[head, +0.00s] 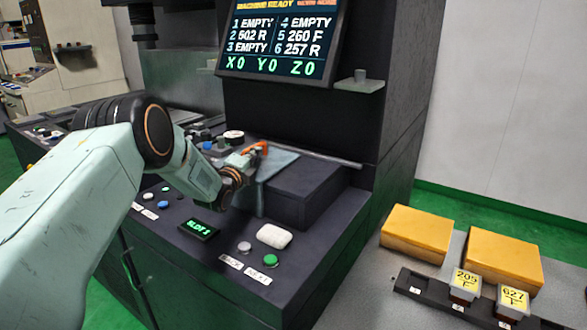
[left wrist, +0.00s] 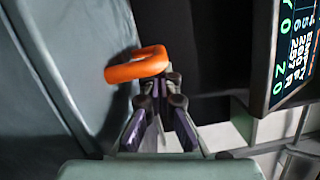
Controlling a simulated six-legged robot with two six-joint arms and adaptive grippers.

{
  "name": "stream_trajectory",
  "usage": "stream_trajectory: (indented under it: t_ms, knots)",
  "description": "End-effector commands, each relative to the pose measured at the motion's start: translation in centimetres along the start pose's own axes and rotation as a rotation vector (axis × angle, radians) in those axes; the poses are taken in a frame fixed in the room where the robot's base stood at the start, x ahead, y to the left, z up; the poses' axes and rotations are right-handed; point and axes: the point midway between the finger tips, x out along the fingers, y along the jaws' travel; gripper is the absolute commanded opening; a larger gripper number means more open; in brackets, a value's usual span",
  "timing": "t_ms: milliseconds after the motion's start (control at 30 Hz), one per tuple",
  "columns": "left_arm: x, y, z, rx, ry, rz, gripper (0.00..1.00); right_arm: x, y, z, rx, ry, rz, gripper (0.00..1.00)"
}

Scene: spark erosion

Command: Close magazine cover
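The magazine cover (head: 277,164) is a blue-grey panel on the dark machine, standing raised and tilted beside a dark block. In the left wrist view a large grey-blue panel, which looks like the cover (left wrist: 85,60), fills the left side. An orange loop handle (left wrist: 137,66) sticks out from it; the handle also shows in the head view (head: 262,145). My left gripper (head: 247,154) is at the handle. In the wrist view its fingertips (left wrist: 168,80) are close together at the handle's right end and look shut on it. The exact contact is partly hidden. My right gripper is not in view.
The control ledge holds a green-lit slot display (head: 198,229), a white block (head: 274,236) and a green button (head: 270,261). A status screen (head: 282,38) hangs above. At right, a grey table carries yellow blocks (head: 418,233) and a dark rack with labelled pieces (head: 466,286).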

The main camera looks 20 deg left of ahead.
Motion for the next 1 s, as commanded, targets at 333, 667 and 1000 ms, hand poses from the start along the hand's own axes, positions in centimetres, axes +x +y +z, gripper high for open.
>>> stream_trajectory:
  t_ms: [333,667,1000]
  knots:
    - [0.5,0.5,2.1,-0.001,-0.001,0.002,0.0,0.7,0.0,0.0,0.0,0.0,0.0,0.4]
    - [0.6,0.5,2.5,-0.002,-0.004,0.0,0.0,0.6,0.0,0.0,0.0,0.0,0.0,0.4]
    - [0.5,0.5,2.7,-0.003,-0.007,-0.001,0.0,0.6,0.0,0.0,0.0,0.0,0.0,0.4]
